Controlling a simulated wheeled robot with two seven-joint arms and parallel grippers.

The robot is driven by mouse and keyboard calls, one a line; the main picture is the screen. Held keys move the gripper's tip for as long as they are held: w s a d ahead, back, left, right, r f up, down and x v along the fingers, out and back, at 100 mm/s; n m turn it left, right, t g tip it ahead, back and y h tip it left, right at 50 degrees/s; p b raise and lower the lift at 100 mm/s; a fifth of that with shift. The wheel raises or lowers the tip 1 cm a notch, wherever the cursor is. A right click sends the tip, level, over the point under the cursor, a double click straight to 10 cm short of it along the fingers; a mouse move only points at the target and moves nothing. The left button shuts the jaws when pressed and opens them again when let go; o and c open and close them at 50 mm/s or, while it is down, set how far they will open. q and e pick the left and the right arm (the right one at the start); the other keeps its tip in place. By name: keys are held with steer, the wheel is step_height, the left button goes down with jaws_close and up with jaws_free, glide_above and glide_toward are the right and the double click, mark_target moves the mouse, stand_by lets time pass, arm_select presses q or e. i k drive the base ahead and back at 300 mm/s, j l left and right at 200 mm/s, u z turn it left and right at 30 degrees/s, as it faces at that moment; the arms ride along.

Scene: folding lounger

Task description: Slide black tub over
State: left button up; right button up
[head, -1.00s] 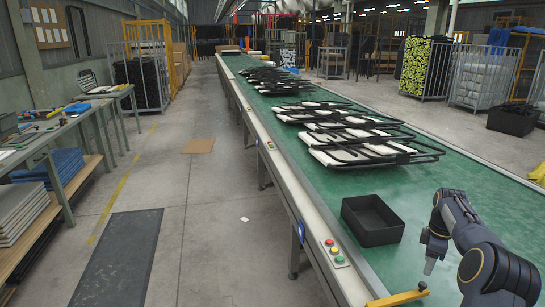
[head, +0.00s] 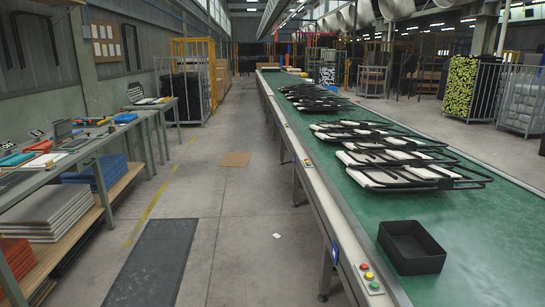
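The black tub (head: 414,263) is an open, empty rectangular box. It sits upright on the green conveyor belt (head: 352,205) in the lower right of the head view, near the belt's left edge. Neither of my grippers shows in the head view now, and nothing touches the tub in view.
Folded black-and-white lounger frames (head: 398,160) lie in a row along the belt behind the tub. A control strip with coloured buttons (head: 369,275) is on the conveyor's left rail. A workbench (head: 75,150) with tools stands at the left. The aisle floor (head: 235,215) between is mostly clear.

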mark_target(411, 250)
steer(key=z, duration=1.45)
